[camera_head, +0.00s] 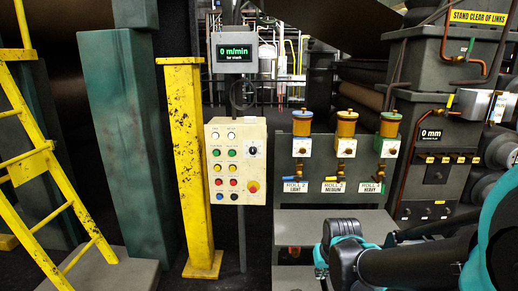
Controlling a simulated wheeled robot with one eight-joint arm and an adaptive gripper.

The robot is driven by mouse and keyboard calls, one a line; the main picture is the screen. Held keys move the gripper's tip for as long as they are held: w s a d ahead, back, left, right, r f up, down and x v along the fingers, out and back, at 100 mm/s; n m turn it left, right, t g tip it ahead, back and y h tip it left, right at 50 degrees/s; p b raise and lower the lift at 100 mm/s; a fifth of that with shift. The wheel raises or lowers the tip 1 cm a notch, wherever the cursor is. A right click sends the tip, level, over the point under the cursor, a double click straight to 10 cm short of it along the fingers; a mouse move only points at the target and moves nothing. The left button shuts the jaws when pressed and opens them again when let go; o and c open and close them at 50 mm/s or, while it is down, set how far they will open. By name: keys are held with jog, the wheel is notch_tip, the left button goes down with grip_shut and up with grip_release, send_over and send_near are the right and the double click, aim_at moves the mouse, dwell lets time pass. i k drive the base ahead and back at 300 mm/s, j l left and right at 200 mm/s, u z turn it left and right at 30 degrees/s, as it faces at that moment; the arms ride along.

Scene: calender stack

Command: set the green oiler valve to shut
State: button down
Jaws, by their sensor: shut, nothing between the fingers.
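Three oilers with amber cups stand in a row on a dark grey cabinet. The green oiler (387,147) is the right one, above the label reading ROLL 4 HEAVY. It has a green band under its cup and a green block with a brass fitting below. Its valve setting is too small to tell.
The left oiler (302,122) and middle oiler (346,123) have pale blocks. A button panel (236,161) and a yellow post (186,165) stand left of the cabinet (332,220). A dark panel with copper pipes (403,165) stands close on the right.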

aim_at(384, 177)
jog(key=i+l+z, duration=0.65)
jog(key=i+l, duration=0.25)
